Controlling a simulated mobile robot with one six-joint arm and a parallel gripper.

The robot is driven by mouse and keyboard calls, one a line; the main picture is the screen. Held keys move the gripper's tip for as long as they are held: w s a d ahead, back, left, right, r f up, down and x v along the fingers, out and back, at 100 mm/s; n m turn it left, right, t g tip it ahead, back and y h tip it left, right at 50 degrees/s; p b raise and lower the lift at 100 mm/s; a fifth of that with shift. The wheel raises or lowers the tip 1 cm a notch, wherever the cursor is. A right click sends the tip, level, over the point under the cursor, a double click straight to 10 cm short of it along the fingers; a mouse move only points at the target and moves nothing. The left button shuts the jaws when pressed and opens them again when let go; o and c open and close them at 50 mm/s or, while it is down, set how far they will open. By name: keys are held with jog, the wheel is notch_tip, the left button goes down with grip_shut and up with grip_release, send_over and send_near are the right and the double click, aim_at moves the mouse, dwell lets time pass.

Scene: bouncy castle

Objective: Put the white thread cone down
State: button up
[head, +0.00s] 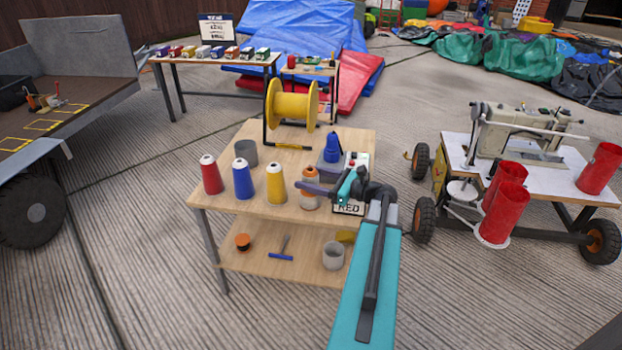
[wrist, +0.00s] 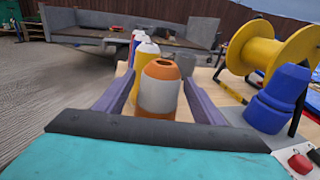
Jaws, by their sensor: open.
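The white thread cone (wrist: 160,93), a white band of thread with orange above and below, stands upright between the purple fingers of my gripper (wrist: 158,90) in the wrist view. The fingers are open, one on each side of it. In the head view the cone (head: 310,174) stands on the wooden table's right front part, partly covered by my gripper (head: 311,188). It is at the right end of a row with a yellow cone (head: 276,184), a blue cone (head: 243,180) and a red cone (head: 211,176). Its base looks to be on the tabletop.
A blue stacked object (head: 333,147) stands close behind right, by a box with a red button and a sign reading RED (head: 349,208). A grey cup (head: 245,153) and a large yellow spool (head: 292,101) stand farther back. A sewing-machine cart (head: 520,160) is at the right.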

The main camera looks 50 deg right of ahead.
jog(key=v, duration=1.2)
jog(key=shift+b, duration=0.35)
dwell(0.4)
